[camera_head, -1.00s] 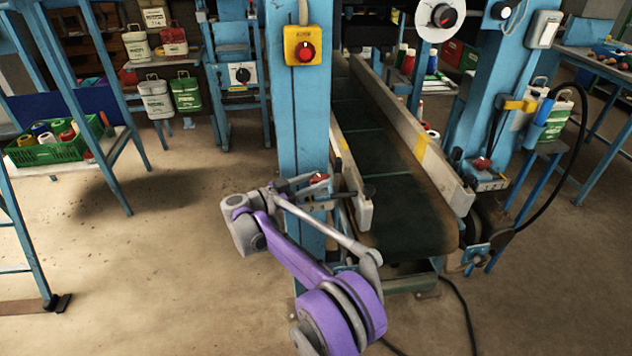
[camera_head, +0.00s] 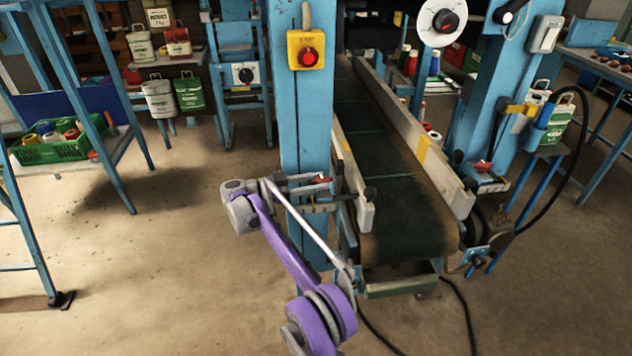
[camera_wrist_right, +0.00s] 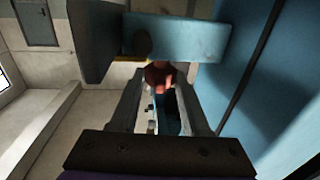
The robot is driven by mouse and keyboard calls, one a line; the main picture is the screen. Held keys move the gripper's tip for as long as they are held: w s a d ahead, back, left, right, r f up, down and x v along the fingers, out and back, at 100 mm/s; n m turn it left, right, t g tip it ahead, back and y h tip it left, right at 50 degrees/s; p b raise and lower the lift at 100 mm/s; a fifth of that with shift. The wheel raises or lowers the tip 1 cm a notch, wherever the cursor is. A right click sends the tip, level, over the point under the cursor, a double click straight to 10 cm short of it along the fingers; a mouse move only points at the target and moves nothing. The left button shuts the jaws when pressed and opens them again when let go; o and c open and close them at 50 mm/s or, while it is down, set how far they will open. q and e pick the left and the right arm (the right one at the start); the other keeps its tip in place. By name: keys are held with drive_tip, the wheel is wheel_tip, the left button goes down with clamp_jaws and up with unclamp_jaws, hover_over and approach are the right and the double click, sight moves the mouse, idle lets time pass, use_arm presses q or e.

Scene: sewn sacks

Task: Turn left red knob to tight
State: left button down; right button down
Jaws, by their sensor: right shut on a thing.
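The left red knob (camera_head: 322,180) sits on a small bracket on the left blue post (camera_head: 305,110) beside the conveyor, in the head view. My right gripper (camera_head: 314,187) reaches it from the left, with its fingers at the knob. In the right wrist view the red knob (camera_wrist_right: 158,75) shows between the two fingertips (camera_wrist_right: 160,88), and the gripper is shut on it. The fingers hide part of the knob, and no tightness mark can be read. My left gripper is not in view.
A conveyor belt (camera_head: 385,215) with pale side rails runs right of the post. A second red knob (camera_head: 483,166) is on the right post. A yellow box with a red button (camera_head: 308,56) is higher on the left post. The floor to the left is open.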

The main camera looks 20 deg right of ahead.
drive_tip(key=shift+c, duration=1.9)
unclamp_jaws()
drive_tip(key=shift+d, duration=0.1)
